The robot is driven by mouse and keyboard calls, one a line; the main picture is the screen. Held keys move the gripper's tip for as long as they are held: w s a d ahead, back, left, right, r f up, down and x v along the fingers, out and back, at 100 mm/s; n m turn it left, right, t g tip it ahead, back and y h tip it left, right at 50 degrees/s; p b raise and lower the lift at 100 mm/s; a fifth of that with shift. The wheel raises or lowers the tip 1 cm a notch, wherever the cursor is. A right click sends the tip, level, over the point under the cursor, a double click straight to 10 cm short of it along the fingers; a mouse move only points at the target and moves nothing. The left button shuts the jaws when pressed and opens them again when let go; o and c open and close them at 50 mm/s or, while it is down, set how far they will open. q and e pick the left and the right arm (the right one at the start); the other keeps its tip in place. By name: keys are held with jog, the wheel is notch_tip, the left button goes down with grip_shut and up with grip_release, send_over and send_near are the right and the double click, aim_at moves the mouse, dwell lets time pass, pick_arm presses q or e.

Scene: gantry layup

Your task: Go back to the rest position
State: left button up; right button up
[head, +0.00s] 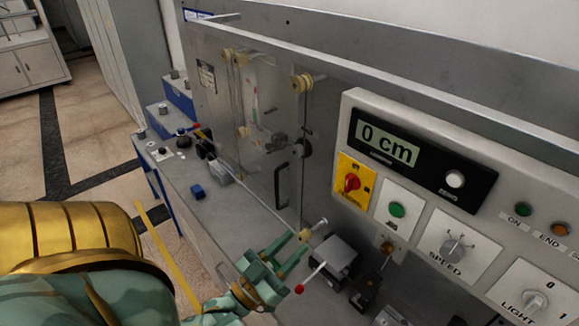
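My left arm comes in from the lower left. Its green gripper (297,246) is over the front of the machine bench (228,222), with its two fingers apart and a gap between them. The fingertips point up and right, close to a small brass-coloured roller (306,235) on a rod. I cannot tell whether they touch it. I see nothing clearly held. My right gripper is not in view.
A red-tipped lever (299,289) is just below the gripper. A clear door with a black handle (282,186) stands behind. Open floor lies left.

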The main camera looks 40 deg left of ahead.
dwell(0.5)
pick_arm(q)
jog(key=s+f+m+g+b, duration=0.1)
jog(key=s+f+g, duration=0.25)
jog(key=f, duration=0.75)
jog(key=s+f+g+b, duration=0.2)
jog(key=f+g, duration=0.2)
jog(key=f, duration=0.7)
jog(key=s+f+m+g+b, duration=0.1)
jog(key=s+f+g, duration=0.25)
jog(key=f, duration=0.75)
jog(key=s+d+f+g+b, duration=0.1)
jog(key=s+f+g+b, duration=0.2)
jog(key=f, duration=0.8)
jog(key=s+d+f+g+y+b, duration=0.1)
jog(key=s+d+f+g+b, duration=0.1)
jog(key=s+f+g+b, duration=0.2)
jog(key=s+d+f+m+g+b, duration=0.1)
jog(key=s+f+g+b, duration=0.2)
jog(key=s+f+b, duration=0.5)
jog(key=s+f, duration=0.5)
jog(key=f, duration=0.4)
jog(key=shift+s+d+f+g+y, duration=0.15)
jog(key=shift+d+f+g+y, duration=0.05)
jog(key=shift+f+g+y, duration=0.15)
